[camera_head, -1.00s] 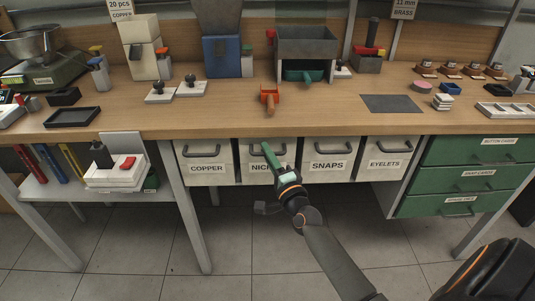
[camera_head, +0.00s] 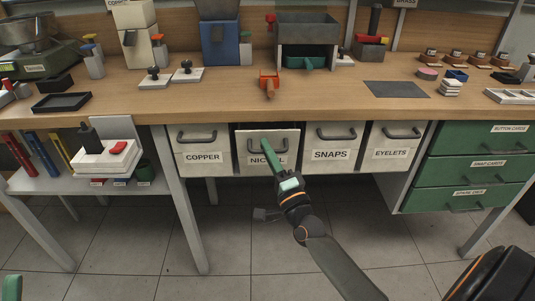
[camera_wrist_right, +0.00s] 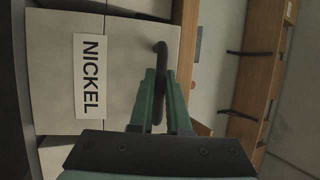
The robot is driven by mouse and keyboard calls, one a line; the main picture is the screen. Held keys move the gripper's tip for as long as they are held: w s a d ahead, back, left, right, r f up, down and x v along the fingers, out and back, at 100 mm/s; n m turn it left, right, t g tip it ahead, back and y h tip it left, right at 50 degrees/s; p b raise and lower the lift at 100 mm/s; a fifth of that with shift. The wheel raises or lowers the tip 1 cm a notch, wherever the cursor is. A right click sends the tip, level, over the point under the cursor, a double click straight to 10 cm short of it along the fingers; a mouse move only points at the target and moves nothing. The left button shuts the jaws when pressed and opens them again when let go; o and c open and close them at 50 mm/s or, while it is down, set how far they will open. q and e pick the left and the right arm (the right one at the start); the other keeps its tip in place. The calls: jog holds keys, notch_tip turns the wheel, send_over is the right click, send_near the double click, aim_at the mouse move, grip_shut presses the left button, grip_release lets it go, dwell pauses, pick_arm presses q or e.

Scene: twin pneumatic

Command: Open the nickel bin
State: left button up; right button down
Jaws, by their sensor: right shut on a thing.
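The nickel bin (camera_head: 286,164) is a pale drawer front under the bench, between the copper and snaps bins. A dark gap shows along its top edge, and it seems to stand slightly forward of its neighbours. Its label and dark handle also show in the right wrist view, where the bin (camera_wrist_right: 120,60) fills the left half. My right gripper (camera_head: 266,143) is shut on the bin's dark bar handle (camera_wrist_right: 158,48), one green finger on each side. Only a green tip of what seems my left gripper (camera_head: 12,287) shows at the lower left corner.
The copper bin (camera_head: 203,168), snaps bin (camera_head: 331,167) and eyelets bin (camera_head: 391,166) are beside it and look shut. Green drawers (camera_head: 470,170) stand at the right. An orange scoop-like piece (camera_head: 269,83) lies near the bench edge above.

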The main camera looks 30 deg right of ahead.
pick_arm(q)
notch_tip(320, 180, down, 7)
jog(key=n+b, duration=0.1)
jog(key=b, duration=0.4)
jog(key=shift+w+d+y+b, duration=0.25)
jog(key=shift+d+y+b, duration=0.05)
jog(key=shift+y+b, duration=0.1)
pick_arm(e)
jog(key=s+a+f+n+t, duration=0.1)
jog(key=s+a+f+t, duration=0.1)
jog(key=s+a+f, duration=0.1)
jog(key=shift+s+f+y, duration=0.3)
jog(key=shift+s+f, duration=0.55)
jog(key=shift+s, duration=0.1)
jog(key=c, duration=1.2)
grip_release()
jog(key=shift+o, duration=0.2)
pick_arm(q)
jog(key=shift+a+r+p, duration=0.1)
jog(key=shift+r+p, duration=0.45)
jog(key=shift+r, duration=0.1)
pick_arm(e)
jog(key=v, duration=1.2)
jog(key=shift+s+f, duration=0.15)
jog(key=shift+s, duration=0.1)
